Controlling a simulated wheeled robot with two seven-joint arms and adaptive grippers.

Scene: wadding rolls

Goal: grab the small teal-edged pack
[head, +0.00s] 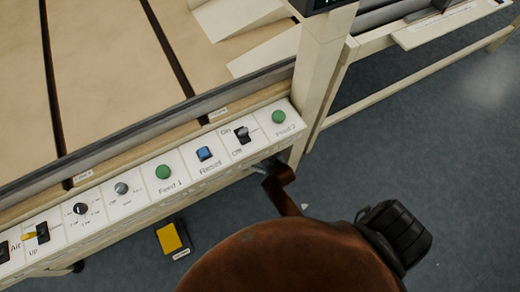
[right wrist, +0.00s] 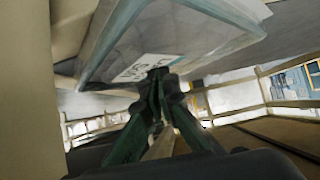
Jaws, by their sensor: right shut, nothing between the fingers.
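A pale grey pack with teal edges (right wrist: 195,30) fills the upper middle of the right wrist view. It has a white label with dark and teal print (right wrist: 138,68) on its lower face. My right gripper (right wrist: 158,78) is shut and empty, with its dark green fingers pointing up at the pack. The fingertips overlap the label's edge in the picture; I cannot tell whether they touch it. The pack cannot be made out in the head view. My left gripper is not in view.
The head view shows a machine's control panel (head: 205,155) with buttons and switches along a tan bed (head: 100,70). A yellow-topped box (head: 172,239) is on the blue-grey floor (head: 450,150). A cream frame (head: 327,75) stands at the bed's right end.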

